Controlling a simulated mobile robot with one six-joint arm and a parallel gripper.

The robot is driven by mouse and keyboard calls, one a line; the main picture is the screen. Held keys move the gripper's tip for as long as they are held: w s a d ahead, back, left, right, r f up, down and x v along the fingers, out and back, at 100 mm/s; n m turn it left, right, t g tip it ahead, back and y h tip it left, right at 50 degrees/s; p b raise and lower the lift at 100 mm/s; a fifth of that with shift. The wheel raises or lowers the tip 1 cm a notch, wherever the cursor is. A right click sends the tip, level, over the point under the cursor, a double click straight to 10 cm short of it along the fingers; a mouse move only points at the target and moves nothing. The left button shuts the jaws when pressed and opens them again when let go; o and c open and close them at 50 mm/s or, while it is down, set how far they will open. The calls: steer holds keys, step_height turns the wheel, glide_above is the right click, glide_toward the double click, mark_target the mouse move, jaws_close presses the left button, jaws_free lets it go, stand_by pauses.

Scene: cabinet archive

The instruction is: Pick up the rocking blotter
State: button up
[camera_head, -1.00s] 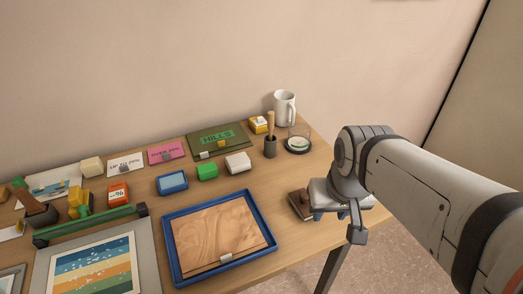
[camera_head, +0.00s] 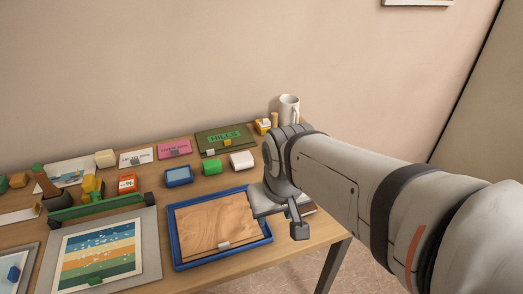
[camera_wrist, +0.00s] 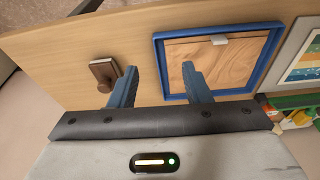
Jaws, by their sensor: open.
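The rocking blotter (camera_wrist: 103,72) appears in the wrist view as a small dark brown block with a rounded knob, lying on the wooden desk. My gripper (camera_wrist: 158,58) is open and empty above the desk, its two blue fingers apart. The blotter is just to the left of the left finger, outside the gap between the fingers. Bare wood and the left side of the blue tray show between the fingers. In the head view my wrist covers the desk's right front part, so the blotter is mostly or wholly hidden there and the fingertips do not show.
The blue tray (camera_head: 179,259) with a wooden board stands beside the gripper. A white mug (camera_head: 289,107) stands at the back right. Several small boxes, cards and a striped picture (camera_head: 97,252) crowd the left. The desk's edge is close to the blotter.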

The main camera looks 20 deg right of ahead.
steer(key=o, duration=0.6)
steer(key=shift+g, duration=0.7)
steer(key=w+d, duration=0.3)
steer(key=w+d+f, duration=0.1)
steer(key=w+d, duration=0.2)
steer(key=shift+w+f, duration=0.15)
steer(key=shift+w, duration=0.25)
steer(key=shift+g, duration=0.5)
steer(key=w+d+f, duration=0.1)
steer(key=d, duration=0.1)
steer(key=w+d+f, duration=0.1)
steer(key=w+d, duration=0.1)
steer(key=w+d+f, duration=0.1)
steer(key=w+d, duration=0.1)
steer(key=shift+d+f, duration=0.15)
steer(key=shift+n, duration=0.3)
steer(key=shift+w+d+f+p, duration=0.1)
steer(key=shift+d+f, duration=0.05)
steer(key=shift+f, duration=1.2)
steer(key=shift+w+d+f+p, duration=0.1)
steer(key=shift+d+f+p, duration=0.05)
steer(key=shift+f, duration=1.25)
steer(key=shift+w+d+f+p, duration=0.1)
steer(key=shift+d+f, duration=0.05)
steer(key=shift+f, duration=1.2)
